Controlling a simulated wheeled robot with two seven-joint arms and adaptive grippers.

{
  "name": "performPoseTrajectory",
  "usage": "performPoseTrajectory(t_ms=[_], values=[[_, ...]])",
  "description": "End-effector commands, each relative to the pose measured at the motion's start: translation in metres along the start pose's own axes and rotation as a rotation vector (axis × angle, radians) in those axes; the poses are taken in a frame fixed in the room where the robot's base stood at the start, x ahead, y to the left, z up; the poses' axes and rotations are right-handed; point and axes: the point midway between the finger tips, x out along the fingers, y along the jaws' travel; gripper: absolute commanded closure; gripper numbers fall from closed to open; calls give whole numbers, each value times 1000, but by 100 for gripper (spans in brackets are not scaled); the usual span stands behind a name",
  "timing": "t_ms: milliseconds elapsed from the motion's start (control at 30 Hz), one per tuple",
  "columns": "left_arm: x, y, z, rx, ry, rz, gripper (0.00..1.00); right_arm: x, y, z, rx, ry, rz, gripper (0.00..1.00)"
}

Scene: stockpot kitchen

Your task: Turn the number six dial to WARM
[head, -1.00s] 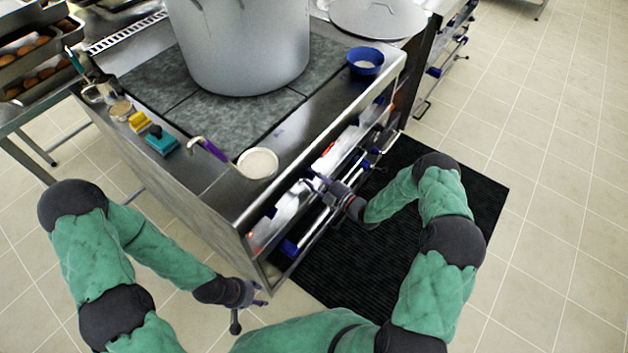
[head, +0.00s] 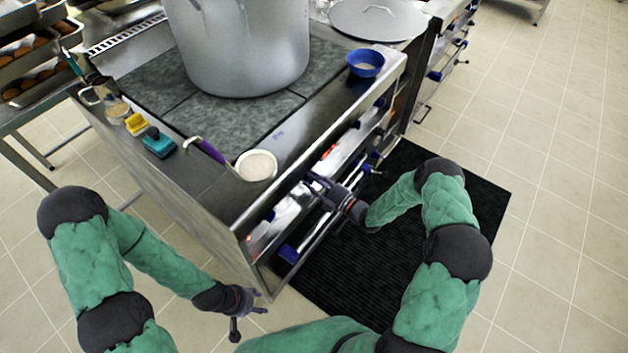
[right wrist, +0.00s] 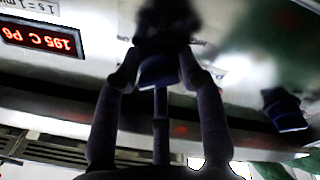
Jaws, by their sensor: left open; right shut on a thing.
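My right gripper (head: 318,184) is at the stove's front control panel (head: 262,232). In the right wrist view its fingers (right wrist: 160,85) are closed around a dark dial with a blue face (right wrist: 158,72). A red display (right wrist: 40,38) beside this dial appears upside down and seems to read "195 C P6". The dial's pointer and any WARM mark cannot be made out. In the head view the gripper hides the dial. A second dark and blue dial (right wrist: 285,108) sits apart to the right. My left gripper (head: 256,302) is open and empty, below the stove's near corner.
A large stockpot (head: 238,45) stands on the stove top. A rail (head: 325,232) runs below the panel. A black mat (head: 425,205) covers the floor in front.

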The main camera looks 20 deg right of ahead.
Motion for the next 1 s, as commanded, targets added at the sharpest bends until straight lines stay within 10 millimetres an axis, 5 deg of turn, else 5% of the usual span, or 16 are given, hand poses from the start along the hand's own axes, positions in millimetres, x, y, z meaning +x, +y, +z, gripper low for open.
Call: performPoseTrajectory(t_ms=[33,67,133,567,1000], values=[[0,0,0,0,0,0,53,3,3,-5,-6,15,2,93],[0,0,0,0,0,0,53,3,3,-5,-6,16,2,58],[0,0,0,0,0,0,53,3,2,-5,-5,14,2,38],[0,0,0,0,0,0,53,-4,1,-1,0,4,1,37],[0,0,0,0,0,0,53,-82,1,0,0,2,3,37]])
